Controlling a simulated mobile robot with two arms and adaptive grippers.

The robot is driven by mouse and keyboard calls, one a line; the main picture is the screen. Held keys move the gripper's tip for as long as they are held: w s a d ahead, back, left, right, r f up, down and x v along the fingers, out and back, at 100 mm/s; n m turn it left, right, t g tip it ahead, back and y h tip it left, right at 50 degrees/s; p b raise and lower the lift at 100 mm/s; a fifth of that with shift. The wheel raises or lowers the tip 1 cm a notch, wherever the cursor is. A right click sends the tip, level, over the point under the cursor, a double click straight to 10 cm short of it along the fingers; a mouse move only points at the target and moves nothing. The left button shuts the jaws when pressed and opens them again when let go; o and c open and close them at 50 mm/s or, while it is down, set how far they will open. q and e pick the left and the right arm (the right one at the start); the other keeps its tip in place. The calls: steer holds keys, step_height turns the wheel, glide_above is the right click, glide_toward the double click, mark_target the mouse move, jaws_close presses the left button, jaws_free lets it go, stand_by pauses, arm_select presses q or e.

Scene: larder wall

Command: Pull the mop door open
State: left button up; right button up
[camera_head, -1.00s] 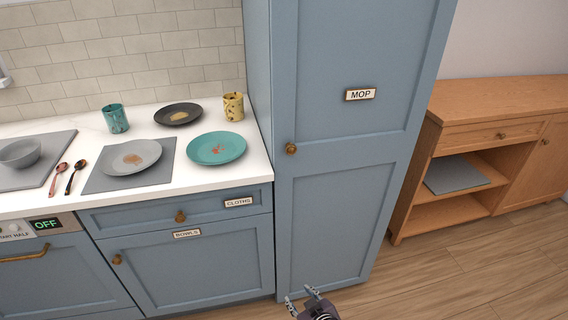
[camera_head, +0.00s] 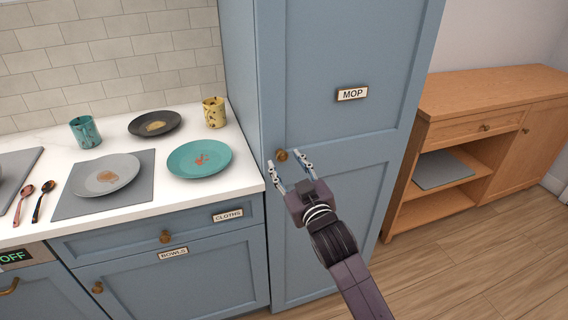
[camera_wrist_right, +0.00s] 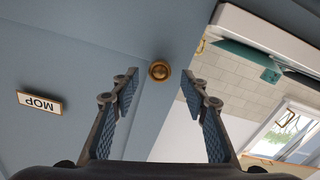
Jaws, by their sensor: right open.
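The mop door (camera_head: 345,130) is a tall blue cabinet door, and it looks shut. Its label reads MOP (camera_head: 352,94); the label also shows upside down in the right wrist view (camera_wrist_right: 40,102). A round brass knob (camera_head: 281,155) sits at the door's left edge. In the right wrist view the knob (camera_wrist_right: 159,70) lies ahead, between and just beyond the fingertips. My right gripper (camera_head: 289,165) is open and empty in front of the knob, its fingers on either side of it in the head view. Contact cannot be seen. My left gripper is out of view.
The white counter (camera_head: 140,206) at left holds plates, including a teal plate (camera_head: 200,158), and mugs. Below it are the CLOTHS drawer (camera_head: 190,232) and BOWLS door (camera_head: 180,275). A wooden sideboard (camera_head: 480,110) stands at right. Wooden floor (camera_head: 450,265) in front of it is clear.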

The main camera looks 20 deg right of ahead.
steer(key=shift+w+f, duration=0.1)
steer(key=shift+w, duration=0.45)
steer(key=shift+w+b, duration=0.3)
steer(key=shift+w, duration=0.2)
steer(key=shift+c, duration=0.6)
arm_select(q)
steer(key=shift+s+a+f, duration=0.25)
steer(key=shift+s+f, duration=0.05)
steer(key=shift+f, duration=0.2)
arm_select(e)
jaws_close()
